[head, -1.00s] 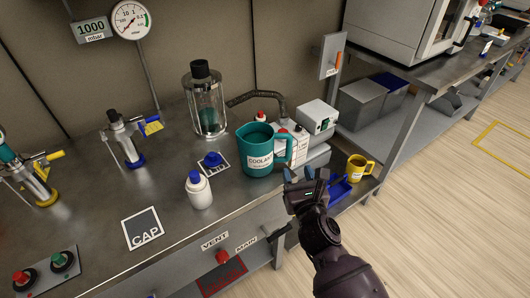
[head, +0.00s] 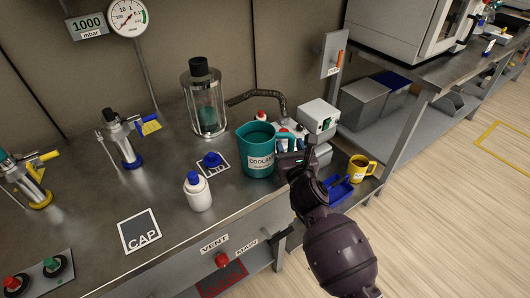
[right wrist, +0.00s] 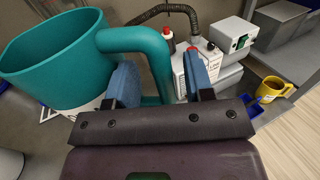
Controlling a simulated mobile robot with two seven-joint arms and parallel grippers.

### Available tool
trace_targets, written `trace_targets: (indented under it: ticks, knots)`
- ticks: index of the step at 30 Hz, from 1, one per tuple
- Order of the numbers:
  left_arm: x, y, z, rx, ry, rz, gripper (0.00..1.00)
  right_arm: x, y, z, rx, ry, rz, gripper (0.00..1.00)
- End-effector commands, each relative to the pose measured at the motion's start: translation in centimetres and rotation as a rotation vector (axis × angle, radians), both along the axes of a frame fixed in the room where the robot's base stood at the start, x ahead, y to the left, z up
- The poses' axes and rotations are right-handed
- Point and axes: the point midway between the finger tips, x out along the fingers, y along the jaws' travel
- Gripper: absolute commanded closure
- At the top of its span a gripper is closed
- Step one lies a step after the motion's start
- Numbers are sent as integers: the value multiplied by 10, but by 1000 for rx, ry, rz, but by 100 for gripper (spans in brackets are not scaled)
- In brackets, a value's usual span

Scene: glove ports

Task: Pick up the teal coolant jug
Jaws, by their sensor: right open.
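The teal coolant jug (head: 256,152) stands upright on the steel bench, its "COOLANT" label facing me and its handle to the right. In the right wrist view the jug (right wrist: 60,62) fills the upper left, and its handle reaches in between my fingers. My right gripper (head: 290,145) is at the handle side of the jug. Whether either finger touches the handle I cannot tell. My left gripper is not in view.
A white bottle with a blue cap (head: 198,191) stands left of the jug. A glass vessel (head: 205,100) is behind it. A pump with a grey box (head: 319,118) is behind my right gripper. A yellow mug (head: 361,168) and blue tray (head: 340,188) are to the right.

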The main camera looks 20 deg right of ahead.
Motion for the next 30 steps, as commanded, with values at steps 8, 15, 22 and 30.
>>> trace_targets:
  ticks: [8,15,22,30]
  knots:
    - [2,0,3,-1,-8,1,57,6,-1,1,0,-1,0,52]
    - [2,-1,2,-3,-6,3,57,6,0,1,0,-1,0,77]
    - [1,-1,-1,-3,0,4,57,6,0,1,0,-1,0,100]
    - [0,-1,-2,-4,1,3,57,6,0,3,3,-5,1,100]
